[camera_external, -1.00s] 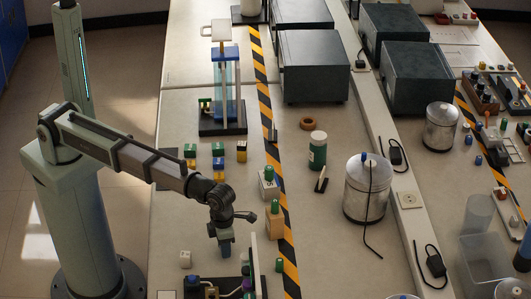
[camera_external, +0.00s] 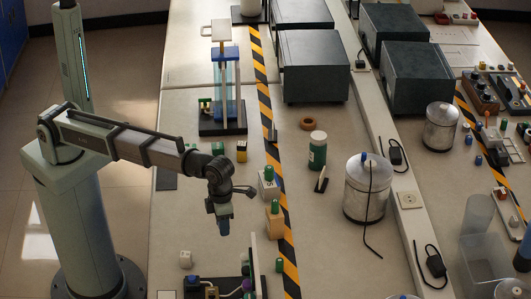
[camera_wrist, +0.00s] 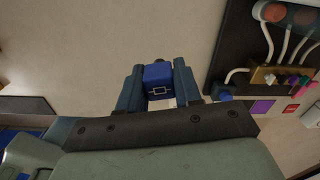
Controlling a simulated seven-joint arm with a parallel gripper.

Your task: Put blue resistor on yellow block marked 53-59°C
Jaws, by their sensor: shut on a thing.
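My gripper (camera_external: 222,222) is shut on the blue resistor (camera_wrist: 158,74), a small blue block with a white resistor symbol on its face. In the wrist view it sits between both fingers. In the external view it hangs above the bench, left of a tan-yellow block (camera_external: 274,223) with a green piece on top. A small yellow-and-black block (camera_external: 241,150) stands farther back. No 53-59°C marking is legible on either block, so I cannot tell which one bears it.
A white block (camera_external: 268,186) with a green top stands behind the tan one. A dark circuit board (camera_external: 215,286) and an upright panel are near the front edge. A small white cube (camera_external: 186,259) is at front left. A green bottle (camera_external: 317,150) and metal canister (camera_external: 366,190) stand to the right.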

